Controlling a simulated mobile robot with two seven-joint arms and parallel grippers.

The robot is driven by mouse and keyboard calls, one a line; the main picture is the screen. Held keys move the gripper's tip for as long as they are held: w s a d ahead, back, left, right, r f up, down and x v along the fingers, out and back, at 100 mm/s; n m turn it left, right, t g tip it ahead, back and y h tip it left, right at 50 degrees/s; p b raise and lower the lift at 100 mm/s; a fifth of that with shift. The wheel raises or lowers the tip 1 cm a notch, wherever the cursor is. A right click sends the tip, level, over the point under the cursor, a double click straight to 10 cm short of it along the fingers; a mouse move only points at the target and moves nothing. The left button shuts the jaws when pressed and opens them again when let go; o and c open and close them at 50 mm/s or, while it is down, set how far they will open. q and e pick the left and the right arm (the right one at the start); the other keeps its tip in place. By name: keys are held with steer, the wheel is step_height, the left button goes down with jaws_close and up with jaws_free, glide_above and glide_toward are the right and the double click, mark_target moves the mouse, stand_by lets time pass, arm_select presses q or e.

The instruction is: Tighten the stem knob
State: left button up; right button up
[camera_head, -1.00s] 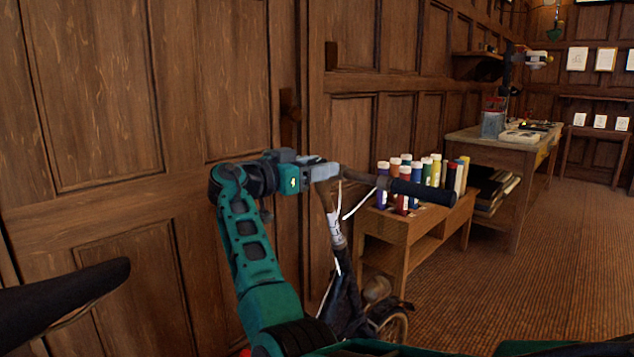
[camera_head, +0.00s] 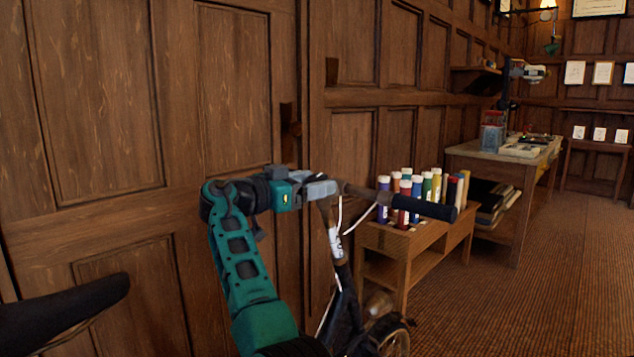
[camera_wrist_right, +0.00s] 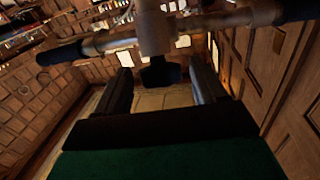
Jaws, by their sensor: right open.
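A bicycle's handlebar stem (camera_head: 328,212) rises in front of the panelled wall, with the handlebar's dark grip (camera_head: 425,207) reaching right. My right gripper (camera_head: 322,189) is level with the stem top, beside or against it. In the right wrist view its two dark fingers (camera_wrist_right: 162,88) are apart. A dark block, which looks like the stem knob (camera_wrist_right: 160,72), sits below the pale stem clamp (camera_wrist_right: 155,30), between the finger lines near their tips. I cannot tell whether the fingers touch it. In the head view the knob is hidden. My left gripper is out of view.
A black saddle (camera_head: 65,312) is at lower left. A wooden stand (camera_head: 400,245) with several coloured bottles is close behind the handlebar grip. A desk (camera_head: 500,160) stands farther back. The carpet (camera_head: 530,290) at right is clear.

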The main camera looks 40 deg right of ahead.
steer(key=a, duration=1.1)
steer(key=shift+w+a+p, duration=0.15)
steer(key=shift+w+p, duration=0.2)
steer(key=shift+w, duration=0.1)
